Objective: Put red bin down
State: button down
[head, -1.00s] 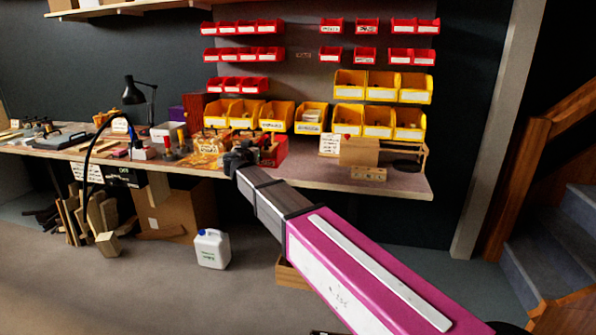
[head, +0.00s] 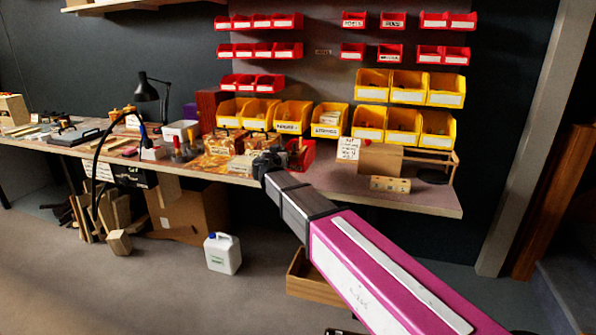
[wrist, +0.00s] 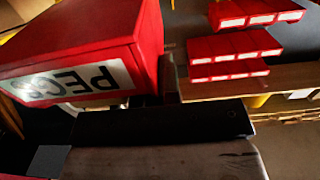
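In the wrist view the red bin (wrist: 85,45) fills the upper left, very close. Its white label reads PEGS, upside down in that picture. A dark finger of my gripper (wrist: 170,78) lies against the bin's edge, and the gripper appears shut on it. The other finger is hidden. Whether the bin's underside touches the bench (head: 330,188) cannot be told.
Yellow bins (head: 292,117) line the back of the bench, with red wall bins (head: 260,50) above. A wooden block (head: 390,184) and a sign card (head: 348,149) stand to the right. Bare bench lies between the red bin and the block. A white canister (head: 222,253) stands on the floor.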

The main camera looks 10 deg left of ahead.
jog(key=d+f, duration=0.1)
jog(key=w+d+f, duration=0.1)
jog(key=d, duration=0.1)
jog(key=w+d+f, duration=0.1)
jog(key=d, duration=0.1)
jog(key=shift+f, duration=0.15)
jog(key=shift+d+f, duration=0.1)
jog(key=shift+f, duration=1.9)
jog(key=c, duration=1.3)
grip_release()
jog(key=shift+f, duration=0.15)
